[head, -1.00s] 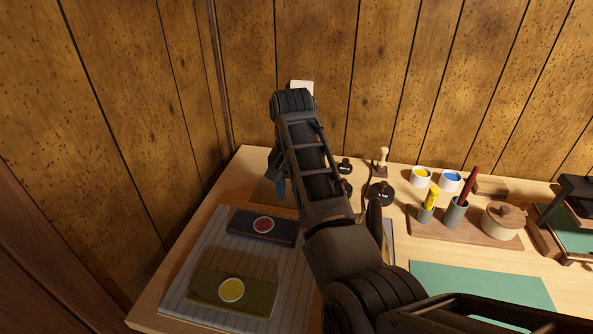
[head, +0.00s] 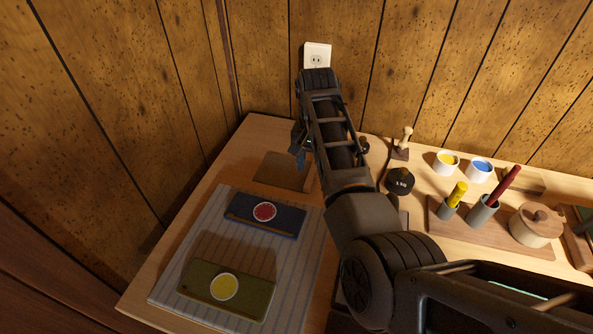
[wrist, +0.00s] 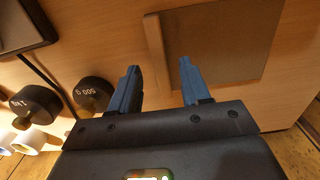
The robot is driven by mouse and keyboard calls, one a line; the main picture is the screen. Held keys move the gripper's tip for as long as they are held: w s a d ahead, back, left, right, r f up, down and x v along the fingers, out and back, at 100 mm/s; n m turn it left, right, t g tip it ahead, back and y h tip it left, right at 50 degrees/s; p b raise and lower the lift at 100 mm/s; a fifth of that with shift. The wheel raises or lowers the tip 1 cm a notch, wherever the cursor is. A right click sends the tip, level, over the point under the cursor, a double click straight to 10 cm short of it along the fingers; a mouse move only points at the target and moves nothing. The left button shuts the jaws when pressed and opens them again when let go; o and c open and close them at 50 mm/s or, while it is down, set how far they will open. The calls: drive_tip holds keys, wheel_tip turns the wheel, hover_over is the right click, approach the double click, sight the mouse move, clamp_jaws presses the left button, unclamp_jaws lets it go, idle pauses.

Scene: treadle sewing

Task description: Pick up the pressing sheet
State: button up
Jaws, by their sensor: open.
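A flat brown sheet (head: 281,170), which looks like the pressing sheet, lies at the back left of the table. In the wrist view the sheet (wrist: 222,42) is a grey-brown rectangle with a paler wooden strip along its left edge. My gripper (head: 301,158) shows only partly beside my arm, near the sheet's back right corner in the picture. The right finger's tip overlaps the sheet's near left corner in the picture. I cannot tell the height between them.
A striped cloth (head: 172,290) holds a dark blue pad (head: 238,216) and an olive pad (head: 255,299). Black weights (wrist: 92,93) stand beside my gripper. Paint cups (head: 446,163) and a wooden tray (head: 520,247) are at the right. A panelled wall with an outlet (head: 317,56) rises behind.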

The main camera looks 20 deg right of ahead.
drive_tip(key=shift+f, duration=0.9)
clamp_jaws()
